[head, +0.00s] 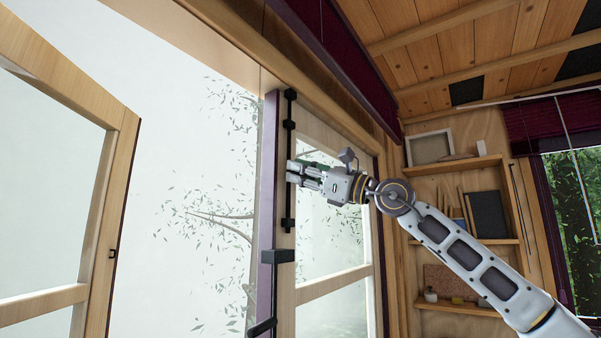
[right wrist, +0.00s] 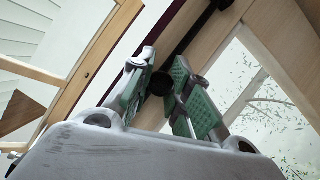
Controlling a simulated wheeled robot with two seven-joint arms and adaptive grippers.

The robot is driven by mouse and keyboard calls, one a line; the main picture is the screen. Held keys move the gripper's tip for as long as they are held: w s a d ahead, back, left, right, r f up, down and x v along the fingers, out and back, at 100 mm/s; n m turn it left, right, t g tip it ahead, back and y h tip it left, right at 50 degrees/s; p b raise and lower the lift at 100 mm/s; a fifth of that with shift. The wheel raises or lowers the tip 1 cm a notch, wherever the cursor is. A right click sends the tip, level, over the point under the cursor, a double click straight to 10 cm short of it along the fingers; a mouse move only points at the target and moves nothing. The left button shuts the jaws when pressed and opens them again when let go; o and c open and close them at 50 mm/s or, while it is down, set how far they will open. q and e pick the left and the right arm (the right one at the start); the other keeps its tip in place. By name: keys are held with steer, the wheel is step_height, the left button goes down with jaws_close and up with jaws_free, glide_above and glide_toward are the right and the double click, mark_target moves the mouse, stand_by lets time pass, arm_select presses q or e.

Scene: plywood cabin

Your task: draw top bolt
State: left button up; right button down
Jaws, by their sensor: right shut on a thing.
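The top bolt (head: 289,125) is a long black vertical rod with small brackets on the edge of the right-hand door leaf (head: 318,293). My right gripper (head: 293,172) reaches it from the right, at the middle of the rod. In the right wrist view, the green-padded fingers of the gripper (right wrist: 163,86) close around a dark round knob (right wrist: 160,84), with the black rod (right wrist: 192,32) running up beyond it. The fingers hide part of the knob. My left gripper is not in view.
A black lock box (head: 278,256) and a black handle (head: 262,327) sit lower on the same leaf. Another glazed leaf (head: 115,190) stands swung open at left, with an open gap between. Shelves (head: 462,243) stand behind my right arm.

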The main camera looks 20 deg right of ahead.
mark_target(289, 187)
steer(key=shift+f+b, duration=1.75)
steer(key=shift+f, duration=0.2)
steer(key=shift+w+a+f, duration=0.15)
steer(key=c, duration=1.8)
jaws_free()
steer(key=shift+f, duration=0.1)
steer(key=o, duration=0.5)
steer(key=shift+r, duration=0.2)
steer(key=shift+d, duration=0.2)
